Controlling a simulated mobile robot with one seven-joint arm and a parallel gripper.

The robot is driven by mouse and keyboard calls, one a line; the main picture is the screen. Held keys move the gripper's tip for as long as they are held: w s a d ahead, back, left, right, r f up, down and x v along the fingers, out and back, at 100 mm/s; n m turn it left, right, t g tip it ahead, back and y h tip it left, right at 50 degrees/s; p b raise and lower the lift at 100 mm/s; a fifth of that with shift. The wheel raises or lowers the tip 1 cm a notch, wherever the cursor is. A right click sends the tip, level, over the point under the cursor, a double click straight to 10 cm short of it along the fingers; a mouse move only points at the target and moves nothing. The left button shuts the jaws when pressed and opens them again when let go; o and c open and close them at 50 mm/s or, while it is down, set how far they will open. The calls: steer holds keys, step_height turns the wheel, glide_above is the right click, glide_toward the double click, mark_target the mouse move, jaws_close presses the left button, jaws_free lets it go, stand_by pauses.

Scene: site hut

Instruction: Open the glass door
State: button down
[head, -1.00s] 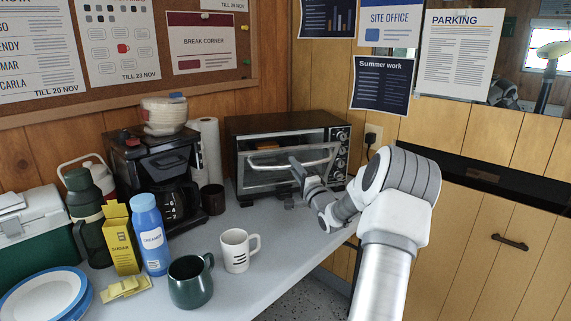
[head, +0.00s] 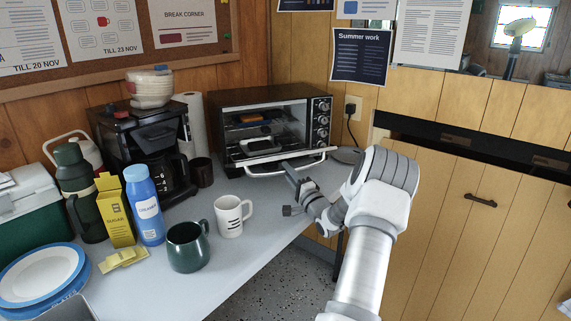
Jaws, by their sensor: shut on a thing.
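The toaster oven (head: 262,96) stands at the back of the counter, black on top with knobs down its right side. Its glass door (head: 262,154) is swung down and forward, close to flat, and the inside of the oven shows. The pale curved door handle (head: 315,160) is at the door's front edge, low over the counter. My gripper (head: 287,166) is at the middle of the handle, shut on it. The fingertips are small and partly hidden.
A white mug (head: 231,216) and a dark green mug (head: 188,247) stand in front of the oven. A coffee maker (head: 143,142) and a dark cup (head: 202,172) are to its left. An orange-yellow item (head: 252,118) lies inside the oven. The counter's right edge is near my arm.

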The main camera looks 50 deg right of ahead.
steer(key=shift+s+f, duration=0.15)
steer(key=shift+f, duration=0.8)
steer(key=c, duration=0.8)
jaws_free()
steer(key=p+v, duration=0.3)
steer(key=v, duration=1.4)
steer(key=shift+s+f, duration=0.15)
steer(key=shift+a+f, duration=0.1)
